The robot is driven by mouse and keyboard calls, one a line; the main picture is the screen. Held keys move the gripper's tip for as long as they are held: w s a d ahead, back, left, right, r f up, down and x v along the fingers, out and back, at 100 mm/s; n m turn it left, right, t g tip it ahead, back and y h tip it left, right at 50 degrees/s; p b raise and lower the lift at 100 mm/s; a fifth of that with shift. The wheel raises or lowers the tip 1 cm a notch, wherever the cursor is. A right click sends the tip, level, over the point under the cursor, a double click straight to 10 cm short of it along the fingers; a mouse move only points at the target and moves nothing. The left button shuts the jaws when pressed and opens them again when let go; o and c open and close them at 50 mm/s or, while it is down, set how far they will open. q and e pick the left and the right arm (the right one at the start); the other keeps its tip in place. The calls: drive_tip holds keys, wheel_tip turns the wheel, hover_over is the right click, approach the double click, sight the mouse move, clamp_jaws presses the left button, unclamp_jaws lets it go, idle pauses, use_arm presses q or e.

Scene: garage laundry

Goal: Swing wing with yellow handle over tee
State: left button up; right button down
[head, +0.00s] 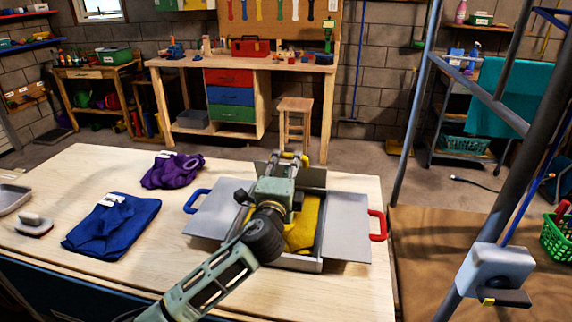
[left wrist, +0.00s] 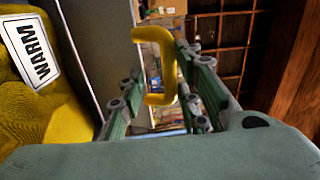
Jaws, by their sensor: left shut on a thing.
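The folding board lies on the light wooden table (head: 95,165). The wing with the yellow handle is a grey panel (head: 312,177) at its far side, raised and partly hidden behind my gripper. Its yellow handle (head: 290,155) also shows in the left wrist view (left wrist: 160,45). My left gripper (head: 292,160) is shut on that handle. The yellow tee (head: 303,230) lies in the middle of the board, partly covered by my arm. In the left wrist view the tee (left wrist: 40,105) bears a white WARM label (left wrist: 32,50). My right gripper is not in view.
The wing with the blue handle (head: 195,200) lies out to the left, the wing with the red handle (head: 377,225) to the right. Blue (head: 110,228) and purple (head: 172,170) garments lie left of the board. A metal frame (head: 415,110) stands at the right.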

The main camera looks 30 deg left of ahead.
use_arm(q)
drive_tip(key=shift+s+f, duration=0.1)
drive_tip(key=shift+f, duration=0.4)
drive_tip(key=r+v, duration=0.1)
drive_tip(key=v, duration=1)
drive_tip(key=shift+s, duration=0.4)
